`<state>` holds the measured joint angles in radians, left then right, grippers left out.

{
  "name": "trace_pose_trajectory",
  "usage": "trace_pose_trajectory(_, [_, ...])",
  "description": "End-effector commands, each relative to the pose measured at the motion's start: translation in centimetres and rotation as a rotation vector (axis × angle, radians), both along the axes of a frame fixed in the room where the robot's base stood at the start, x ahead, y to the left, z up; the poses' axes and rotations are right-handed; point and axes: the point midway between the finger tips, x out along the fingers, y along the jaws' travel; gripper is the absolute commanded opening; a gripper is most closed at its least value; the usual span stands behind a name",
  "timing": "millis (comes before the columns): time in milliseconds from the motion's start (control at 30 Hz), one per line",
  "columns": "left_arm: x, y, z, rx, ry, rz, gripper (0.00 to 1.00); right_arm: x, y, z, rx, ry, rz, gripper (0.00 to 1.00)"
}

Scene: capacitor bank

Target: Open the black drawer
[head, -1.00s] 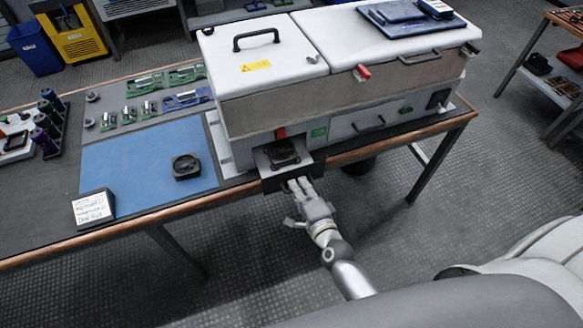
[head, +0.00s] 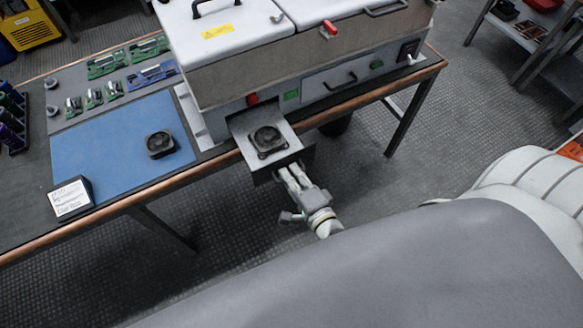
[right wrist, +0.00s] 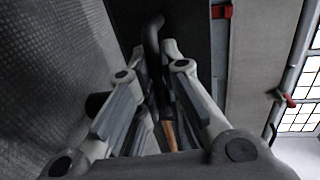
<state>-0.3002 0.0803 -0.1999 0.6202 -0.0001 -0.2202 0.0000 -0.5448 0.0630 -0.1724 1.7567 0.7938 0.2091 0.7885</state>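The black drawer (head: 308,156) sticks out from the front of the white-and-grey machine. My right gripper (head: 285,170) is at the drawer's front. In the right wrist view its fingers (right wrist: 158,75) close around a black bar handle (right wrist: 152,35), with the dark drawer front (right wrist: 190,25) behind it. The fingers hide part of the handle. My left gripper is not in view.
The machine (head: 300,75) stands on a workbench with a copper-coloured edge. The floor in front of the bench is clear.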

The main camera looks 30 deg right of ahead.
Motion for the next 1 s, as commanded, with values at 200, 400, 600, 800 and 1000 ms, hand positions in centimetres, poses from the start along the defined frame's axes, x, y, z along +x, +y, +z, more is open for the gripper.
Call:
trace_pose_trajectory(200, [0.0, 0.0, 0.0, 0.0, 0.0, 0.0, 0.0, 0.0, 0.0, 0.0, 0.0, 0.0, 0.0, 0.31])
trace_pose_trajectory(400, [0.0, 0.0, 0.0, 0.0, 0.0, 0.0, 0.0, 0.0, 0.0, 0.0, 0.0, 0.0, 0.0, 0.31])
trace_pose_trajectory(600, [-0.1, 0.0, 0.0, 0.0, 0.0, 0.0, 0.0, -1.2, 0.0, 0.2, -0.001, 0.002, 0.0, 0.31])
trace_pose_trajectory(800, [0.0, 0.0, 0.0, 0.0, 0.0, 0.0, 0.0, -4.9, -0.2, 0.9, -0.002, 0.004, 0.001, 0.31])
trace_pose_trajectory(1000, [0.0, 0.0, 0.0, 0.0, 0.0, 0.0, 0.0, -8.8, -0.3, 1.8, -0.001, 0.004, 0.002, 0.31])
